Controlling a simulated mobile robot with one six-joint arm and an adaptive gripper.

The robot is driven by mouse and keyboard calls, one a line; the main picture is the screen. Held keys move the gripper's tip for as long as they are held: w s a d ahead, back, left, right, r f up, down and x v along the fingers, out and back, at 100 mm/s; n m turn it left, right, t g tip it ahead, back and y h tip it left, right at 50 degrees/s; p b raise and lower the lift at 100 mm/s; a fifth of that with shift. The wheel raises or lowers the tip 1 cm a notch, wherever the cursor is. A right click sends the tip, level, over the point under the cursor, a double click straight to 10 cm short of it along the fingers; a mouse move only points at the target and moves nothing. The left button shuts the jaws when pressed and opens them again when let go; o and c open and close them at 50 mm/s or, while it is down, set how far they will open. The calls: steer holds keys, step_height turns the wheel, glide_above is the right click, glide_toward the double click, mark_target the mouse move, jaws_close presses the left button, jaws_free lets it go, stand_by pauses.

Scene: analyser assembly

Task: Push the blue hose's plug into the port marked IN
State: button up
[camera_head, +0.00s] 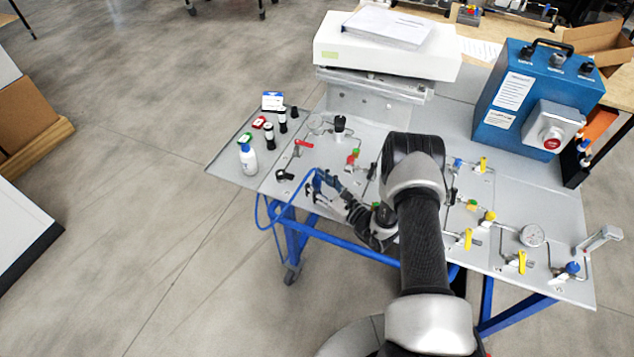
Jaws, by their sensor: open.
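The blue hose (257,212) hangs in a loop over the front left edge of the grey table. Its upper part rises to the area just left of my gripper (326,182). My gripper reaches in low over the front left part of the table, its fingers beside the upper end of the hose. My gripper is open. The hose's plug is too small to tell apart from the fingers, and I cannot tell whether they touch it. No IN marking can be read, so I cannot tell which fitting is that port.
The grey table (545,210) carries several valves and fittings, a gauge (532,236) and a blue box (515,92) at the back right. A white spray bottle (248,158) and small dark bottles stand at the left. My arm hides the table's middle.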

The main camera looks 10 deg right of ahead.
mark_target(317, 174)
steer(key=shift+c, duration=0.3)
jaws_close()
steer(key=shift+r, duration=0.15)
steer(key=shift+r+p, duration=1.45)
steer(key=shift+r, duration=0.65)
